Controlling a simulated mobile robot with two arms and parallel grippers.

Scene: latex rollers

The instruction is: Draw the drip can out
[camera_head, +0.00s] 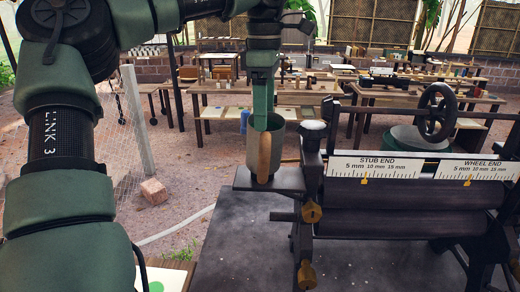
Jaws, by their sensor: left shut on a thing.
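The drip can (252,148) is a small grey-green cup with an upright wooden handle (264,158) on its near side. It stands upright at a dark bracket (270,181) on the left end of the roller machine; I cannot tell whether its base touches the bracket. My left gripper (264,125) reaches down from above and is shut at the can's rim and handle top. The exact grip contact is partly hidden. My right gripper is not in view.
The roller machine (410,195) fills the right, with a white gap scale (375,167), brass knobs (311,212) and a black handwheel (436,111). A dark tabletop (235,255) lies in front, mostly clear. A brick (153,191) lies on the ground at left. Workbenches stand behind.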

